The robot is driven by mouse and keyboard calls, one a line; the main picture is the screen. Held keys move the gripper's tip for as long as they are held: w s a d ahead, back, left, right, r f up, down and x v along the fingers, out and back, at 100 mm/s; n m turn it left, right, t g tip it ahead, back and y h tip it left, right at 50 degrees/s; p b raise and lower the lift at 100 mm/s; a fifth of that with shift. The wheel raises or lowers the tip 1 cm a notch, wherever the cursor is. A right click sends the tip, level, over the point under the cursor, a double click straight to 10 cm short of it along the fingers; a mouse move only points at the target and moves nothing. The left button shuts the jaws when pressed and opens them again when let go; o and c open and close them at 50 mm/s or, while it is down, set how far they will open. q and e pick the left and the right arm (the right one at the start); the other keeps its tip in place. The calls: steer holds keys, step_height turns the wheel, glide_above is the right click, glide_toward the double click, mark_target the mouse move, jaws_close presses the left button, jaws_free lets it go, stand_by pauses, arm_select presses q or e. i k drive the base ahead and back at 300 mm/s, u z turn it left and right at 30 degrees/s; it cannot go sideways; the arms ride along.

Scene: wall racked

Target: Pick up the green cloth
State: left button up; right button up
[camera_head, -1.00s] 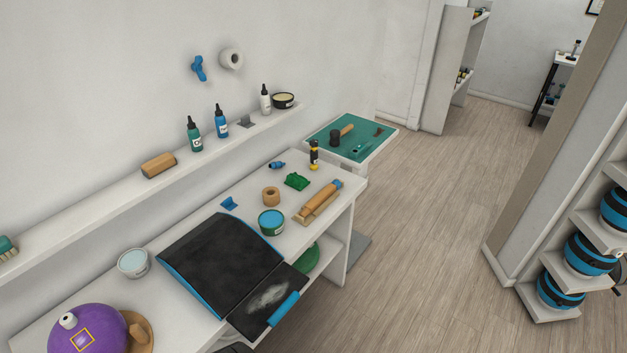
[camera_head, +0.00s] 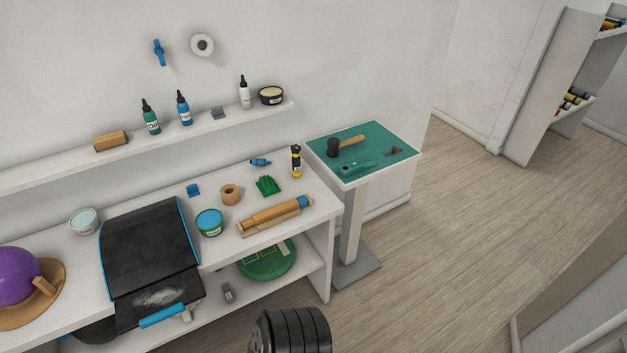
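The green cloth (camera_head: 267,186) is a small crumpled piece lying on the white workbench (camera_head: 225,262). It lies between a tan tape roll and a yellow-and-black bottle, behind a rolling pin. Nothing covers it. A black ribbed part of my own arm shows at the bottom edge of the head view, well in front of the bench and apart from the cloth. Neither gripper's fingers show.
The rolling pin (camera_head: 275,213), tape roll (camera_head: 230,194), green tub (camera_head: 209,222) and yellow-and-black bottle (camera_head: 296,161) surround the cloth. A side table (camera_head: 345,178) holds a mallet (camera_head: 346,145). Open wooden floor (camera_head: 440,240) lies right.

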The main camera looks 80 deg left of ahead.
mark_target(268, 185)
steer(key=i, duration=1.25)
steer(key=u, duration=4)
